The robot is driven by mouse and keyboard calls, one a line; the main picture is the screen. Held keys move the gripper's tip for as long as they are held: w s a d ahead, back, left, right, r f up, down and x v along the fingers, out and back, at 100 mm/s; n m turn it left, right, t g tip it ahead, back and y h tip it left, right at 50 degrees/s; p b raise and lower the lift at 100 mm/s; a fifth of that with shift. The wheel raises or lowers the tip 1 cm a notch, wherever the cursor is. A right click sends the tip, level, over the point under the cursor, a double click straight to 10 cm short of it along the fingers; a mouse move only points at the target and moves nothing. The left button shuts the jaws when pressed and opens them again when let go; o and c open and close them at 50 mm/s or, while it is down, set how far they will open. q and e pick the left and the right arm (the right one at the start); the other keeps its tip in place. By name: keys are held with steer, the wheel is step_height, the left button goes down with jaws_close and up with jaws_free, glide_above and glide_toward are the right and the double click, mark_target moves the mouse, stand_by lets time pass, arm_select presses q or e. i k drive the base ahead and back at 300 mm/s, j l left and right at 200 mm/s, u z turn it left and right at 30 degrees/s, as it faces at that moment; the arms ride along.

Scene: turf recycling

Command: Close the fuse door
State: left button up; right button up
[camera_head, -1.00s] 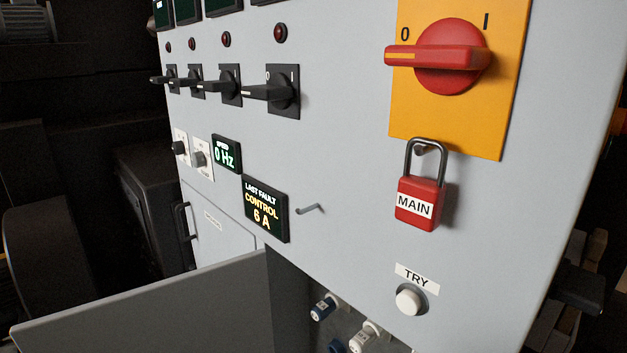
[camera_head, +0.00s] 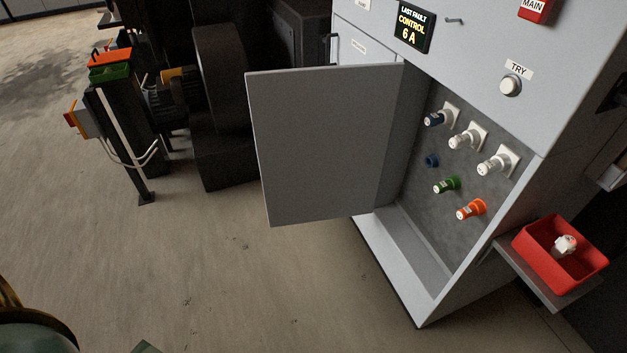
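The fuse door (camera_head: 318,150) is a flat grey panel standing wide open, swung out to the left of the cabinet (camera_head: 480,65). Its hinge side is at the left edge of the fuse compartment (camera_head: 415,170). Inside the compartment are several fuse holders with caps: a dark blue one (camera_head: 435,118), white ones (camera_head: 462,140), a green one (camera_head: 446,185) and an orange one (camera_head: 471,209). A small blue part (camera_head: 431,160) sits on the back wall. Neither of my grippers is in view.
A red bin (camera_head: 560,255) holding a white fuse-like piece (camera_head: 564,245) sits on a shelf at the cabinet's right. A post (camera_head: 125,140) with orange and green tops and dark machinery (camera_head: 222,90) stand behind the door. The floor (camera_head: 240,280) in front is clear.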

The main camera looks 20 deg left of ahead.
mark_target(321, 135)
steer(key=k+z, duration=0.2)
steer(key=z, duration=1.75)
steer(key=k+j+z, duration=0.1)
steer(key=j, duration=0.35)
steer(key=k+j, duration=0.1)
steer(key=j, duration=0.3)
steer(key=k+j+z, duration=0.15)
steer(key=j, duration=0.3)
steer(key=j+z, duration=0.1)
steer(key=j, duration=0.35)
steer(key=k+j+z, duration=0.1)
steer(key=j, duration=0.3)
steer(key=k+j, duration=0.35)
steer(key=j, duration=0.3)
steer(key=k+j, duration=0.15)
steer(key=j, duration=0.2)
steer(key=k+j, duration=0.1)
steer(key=j, duration=0.3)
steer(key=k+j, duration=0.15)
steer(key=j, duration=0.25)
steer(key=k+j, duration=0.1)
steer(key=j, duration=0.25)
steer(key=k+j, duration=0.15)
steer(key=j, duration=0.25)
steer(key=k+j, duration=0.1)
steer(key=j, duration=0.3)
steer(key=z, duration=0.05)
